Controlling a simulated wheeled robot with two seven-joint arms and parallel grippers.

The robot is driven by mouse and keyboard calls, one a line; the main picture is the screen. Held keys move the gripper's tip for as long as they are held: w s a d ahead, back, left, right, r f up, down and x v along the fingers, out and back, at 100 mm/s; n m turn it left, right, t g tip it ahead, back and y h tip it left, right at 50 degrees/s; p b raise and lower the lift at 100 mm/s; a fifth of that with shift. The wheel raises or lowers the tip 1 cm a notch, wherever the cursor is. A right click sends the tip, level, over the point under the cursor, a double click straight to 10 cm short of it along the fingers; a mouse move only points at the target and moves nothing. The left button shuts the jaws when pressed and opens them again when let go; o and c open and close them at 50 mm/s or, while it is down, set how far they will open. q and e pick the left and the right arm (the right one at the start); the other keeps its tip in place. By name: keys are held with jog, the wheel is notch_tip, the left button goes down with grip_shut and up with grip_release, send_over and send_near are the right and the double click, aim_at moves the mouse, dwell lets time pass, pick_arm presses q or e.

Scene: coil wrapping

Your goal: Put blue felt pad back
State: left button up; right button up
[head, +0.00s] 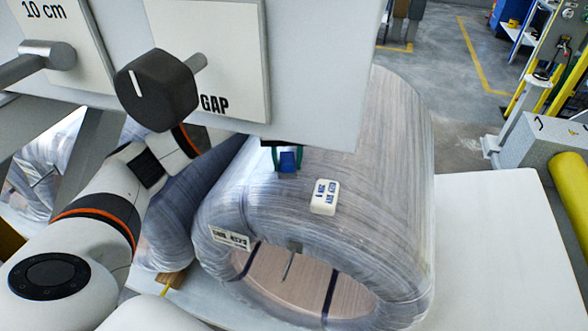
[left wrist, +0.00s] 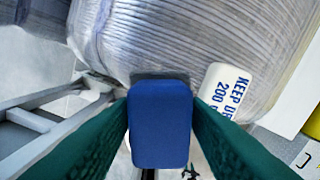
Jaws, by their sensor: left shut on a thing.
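The blue felt pad (head: 288,161) is at the top of the wrapped coil (head: 390,170) in the head view. In the left wrist view the blue pad (left wrist: 160,125) fills the middle, between two green fingers. My left gripper (left wrist: 160,140) is shut on it. In the head view the left gripper (head: 287,155) is mostly hidden behind the grey panel; only its green fingertips show. The pad is close to the coil's wrap; I cannot tell whether it touches. My right gripper is not in view.
A grey panel (head: 320,70) with a black knob (head: 157,90) blocks the upper left. A white "KEEP DRY" block (head: 325,196) sits on the coil right of the pad. A label (head: 230,238) is on the coil's rim. The white surface (head: 490,250) to the right is clear.

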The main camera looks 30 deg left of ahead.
pick_arm(q)
jog(key=shift+w+a, duration=0.1)
jog(key=shift+a, duration=0.15)
jog(key=p, duration=0.2)
send_over(286, 197)
notch_tip(286, 197, down, 5)
jog(key=shift+f, duration=0.1)
notch_tip(286, 197, down, 4)
jog(key=shift+f+p, duration=0.15)
jog(key=shift+p, duration=0.4)
jog(key=shift+f, duration=0.1)
jog(key=shift+f+b, duration=0.15)
jog(key=shift+b, duration=0.15)
jog(key=o, duration=0.9)
